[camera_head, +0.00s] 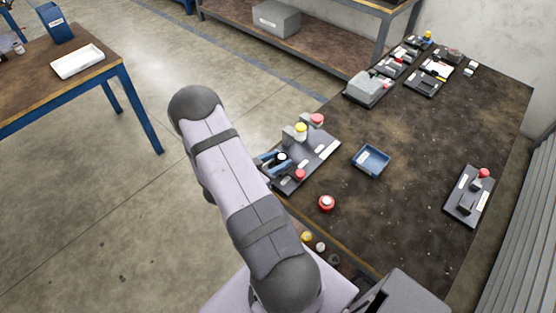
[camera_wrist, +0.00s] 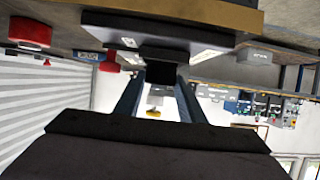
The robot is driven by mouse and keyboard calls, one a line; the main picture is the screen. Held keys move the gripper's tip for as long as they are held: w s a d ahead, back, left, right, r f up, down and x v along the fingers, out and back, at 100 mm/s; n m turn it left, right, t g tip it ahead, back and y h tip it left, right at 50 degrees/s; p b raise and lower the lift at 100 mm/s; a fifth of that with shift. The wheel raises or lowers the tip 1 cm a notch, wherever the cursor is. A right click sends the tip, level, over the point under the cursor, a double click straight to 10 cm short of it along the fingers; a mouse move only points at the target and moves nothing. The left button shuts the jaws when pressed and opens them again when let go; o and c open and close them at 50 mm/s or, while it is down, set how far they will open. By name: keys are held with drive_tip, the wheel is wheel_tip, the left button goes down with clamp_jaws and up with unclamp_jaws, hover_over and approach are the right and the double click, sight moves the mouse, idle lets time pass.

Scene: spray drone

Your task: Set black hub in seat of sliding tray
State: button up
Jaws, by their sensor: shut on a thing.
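My gripper (camera_head: 268,160) is at the left edge of a black base plate (camera_head: 318,158) on the bench. Its blue fingers (camera_wrist: 158,92) show in the wrist view, closed on a dark block that looks like the black hub (camera_wrist: 161,74). In the head view a dark piece with a white top (camera_head: 282,157) sits at the fingertips; I cannot tell whether it is the hub. The plate carries grey blocks, a yellow knob (camera_head: 301,129) and red knobs (camera_head: 317,119). I cannot make out the sliding tray or its seat clearly; my arm covers part of the plate's near side.
Another black fixture (camera_head: 469,196) is at the right. A grey box fixture (camera_head: 369,88) and several others stand at the back.

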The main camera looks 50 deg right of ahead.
drive_tip(key=shift+f+b, duration=0.45)
drive_tip(key=shift+f, duration=0.15)
drive_tip(key=o, duration=1.3)
drive_tip(key=shift+a, duration=0.1)
drive_tip(key=b+v, duration=0.1)
drive_tip(key=v, duration=0.6)
drive_tip(key=shift+a+r, duration=0.1)
